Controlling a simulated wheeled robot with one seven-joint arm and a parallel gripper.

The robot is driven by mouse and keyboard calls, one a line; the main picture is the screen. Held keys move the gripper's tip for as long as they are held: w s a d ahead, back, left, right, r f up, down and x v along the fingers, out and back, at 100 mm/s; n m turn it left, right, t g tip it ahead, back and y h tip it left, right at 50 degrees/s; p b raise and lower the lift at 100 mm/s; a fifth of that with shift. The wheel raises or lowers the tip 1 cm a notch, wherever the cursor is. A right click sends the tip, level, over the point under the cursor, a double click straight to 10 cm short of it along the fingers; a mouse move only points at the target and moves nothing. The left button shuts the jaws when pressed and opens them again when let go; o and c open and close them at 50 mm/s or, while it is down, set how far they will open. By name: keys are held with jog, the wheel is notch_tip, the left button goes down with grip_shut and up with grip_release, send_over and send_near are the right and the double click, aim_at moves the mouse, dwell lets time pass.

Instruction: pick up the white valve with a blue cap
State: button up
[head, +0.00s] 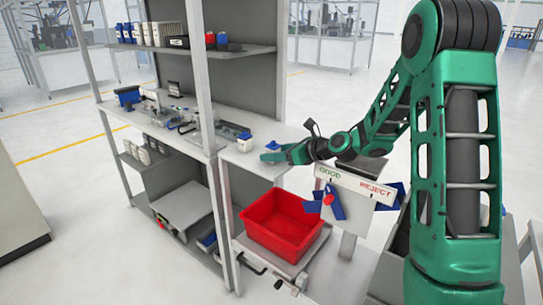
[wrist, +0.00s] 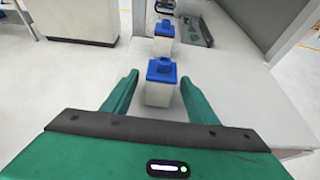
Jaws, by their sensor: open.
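A white valve with a blue cap (wrist: 161,82) stands upright on the pale tabletop, in line with the gap between my fingertips in the wrist view. My gripper (wrist: 159,78) is open, with a finger on each side of this valve and clear space on both sides. Whether the valve is fully between the fingers or just beyond the tips I cannot tell. A second white valve with a blue cap (wrist: 164,40) stands farther out, behind the first. In the head view, my gripper (head: 266,154) is low over the table, close to a blue cap (head: 272,145); another valve (head: 245,143) stands left of it.
A red bin (head: 283,225) sits below the tabletop's front edge. A GOOD/REJECT sign (head: 354,185) stands under my forearm, with blue parts beside it. A shelf post (head: 200,80) rises left of the table. The tabletop right of the valves is clear.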

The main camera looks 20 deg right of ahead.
aim_at(274, 142)
jog(key=shift+w+a+f, duration=0.2)
jog(key=shift+w+a, duration=0.1)
jog(key=shift+w, duration=0.1)
jog(key=c, duration=1.2)
jog(key=shift+r, duration=0.1)
notch_tip(274, 142, up, 4)
jog(key=s+a+r, duration=0.2)
jog(key=a, duration=0.1)
jog(key=s+a+r, duration=0.2)
jog(key=a, duration=0.1)
jog(key=s+a+r, duration=0.2)
jog(key=a+r, duration=0.1)
jog(key=shift+s+a, duration=0.25)
jog(key=shift+a, duration=0.1)
